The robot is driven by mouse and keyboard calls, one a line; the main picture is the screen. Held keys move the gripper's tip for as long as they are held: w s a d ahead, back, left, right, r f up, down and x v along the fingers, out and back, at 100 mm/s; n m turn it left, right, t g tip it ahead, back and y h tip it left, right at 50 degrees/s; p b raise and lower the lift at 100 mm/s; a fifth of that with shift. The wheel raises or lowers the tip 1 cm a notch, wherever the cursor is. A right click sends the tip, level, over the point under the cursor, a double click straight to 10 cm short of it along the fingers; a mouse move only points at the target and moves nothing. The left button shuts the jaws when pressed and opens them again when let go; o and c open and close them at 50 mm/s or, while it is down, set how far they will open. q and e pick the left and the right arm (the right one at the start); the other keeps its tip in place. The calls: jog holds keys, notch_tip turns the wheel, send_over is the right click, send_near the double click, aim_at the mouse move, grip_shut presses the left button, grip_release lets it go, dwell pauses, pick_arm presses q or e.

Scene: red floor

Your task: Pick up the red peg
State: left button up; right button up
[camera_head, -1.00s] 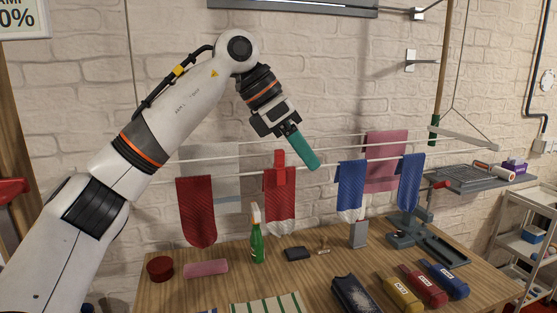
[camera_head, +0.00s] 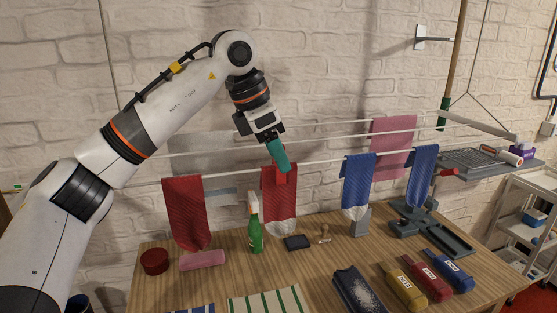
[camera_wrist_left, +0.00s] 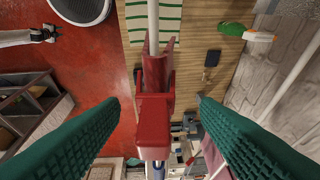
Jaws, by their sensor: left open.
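The red peg (camera_head: 279,178) sits on the front line of the drying rack, above a red and white sock (camera_head: 279,205). In the left wrist view the peg (camera_wrist_left: 153,125) stands upright in the middle, between the two green fingers. My left gripper (camera_head: 284,167) points down right at the peg and partly covers it in the head view. Its fingers (camera_wrist_left: 158,105) are open, with a clear gap on each side of the peg. A small white arm with a dark end (camera_wrist_left: 45,34), seemingly my right one, shows at the left of the wrist view; its jaws are too small to judge.
The brick wall is close behind.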

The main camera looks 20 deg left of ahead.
pick_arm(q)
jog(key=shift+w+d+f+p, duration=0.15)
jog(key=shift+d+f+p, duration=0.3)
jog(key=shift+f, duration=0.45)
jog(key=shift+d+f, duration=0.15)
jog(key=shift+f, duration=0.15)
jog(key=shift+w+f, duration=0.15)
jog(key=shift+c, duration=0.4)
jog(key=c, duration=1)
jog(key=shift+o, duration=0.2)
pick_arm(e)
jog(key=shift+s+a+r, duration=0.2)
jog(key=shift+s+r, duration=0.2)
jog(key=shift+r, duration=0.35)
